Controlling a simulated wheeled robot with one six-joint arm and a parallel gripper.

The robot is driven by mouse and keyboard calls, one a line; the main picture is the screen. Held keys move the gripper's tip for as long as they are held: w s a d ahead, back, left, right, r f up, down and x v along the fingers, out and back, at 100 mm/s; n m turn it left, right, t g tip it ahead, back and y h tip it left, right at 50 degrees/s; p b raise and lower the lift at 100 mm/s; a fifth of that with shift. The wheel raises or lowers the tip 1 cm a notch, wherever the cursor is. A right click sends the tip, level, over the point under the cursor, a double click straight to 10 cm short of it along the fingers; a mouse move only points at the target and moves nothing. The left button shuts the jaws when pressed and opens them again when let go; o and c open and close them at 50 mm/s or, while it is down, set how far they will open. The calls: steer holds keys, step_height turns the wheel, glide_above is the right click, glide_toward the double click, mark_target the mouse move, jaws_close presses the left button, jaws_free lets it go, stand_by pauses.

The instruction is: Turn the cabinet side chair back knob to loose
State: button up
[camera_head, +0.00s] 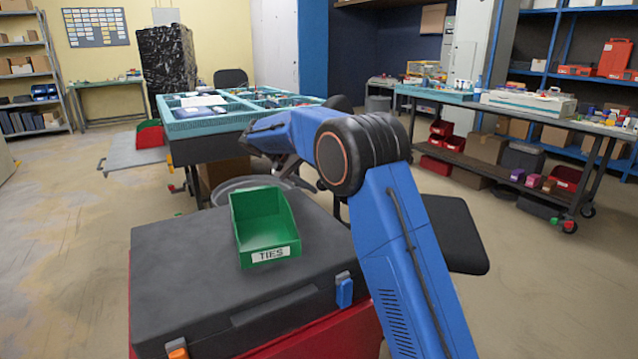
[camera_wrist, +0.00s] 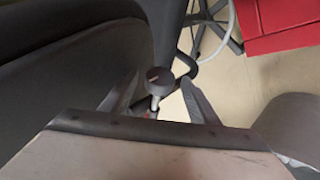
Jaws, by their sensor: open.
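The chair's back knob (camera_wrist: 158,76) is a small round dark knob on a light stem, with a short pale mark on its face. It shows in the wrist view between the fingertips of my gripper (camera_wrist: 160,80). The fingers are open, one on each side, with gaps to the knob. The dark chair back (camera_wrist: 65,65) fills the left of that view. In the head view a dark chair seat (camera_head: 455,233) shows right of my blue arm. The knob is hidden there, and my gripper is mostly hidden behind my arm.
A green bin labelled TIES (camera_head: 268,253) sits on a black case (camera_head: 180,270) at the front left. A table with a teal tray (camera_head: 205,127) stands behind. A red cabinet (camera_wrist: 280,20) is at upper right in the wrist view. Floor is clear at left.

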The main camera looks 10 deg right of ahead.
steer(key=shift+d+f, duration=0.2)
steer(key=shift+c, duration=0.6)
steer(key=c, duration=0.9)
steer(key=shift+a+f+n+h, duration=0.1)
steer(key=shift+f+n+h, duration=0.15)
steer(key=shift+h, duration=0.45)
steer(key=shift+w+n+g+h, duration=0.1)
steer(key=shift+n+g+h, duration=0.5)
steer(key=shift+h, duration=0.9)
steer(key=o, duration=1)
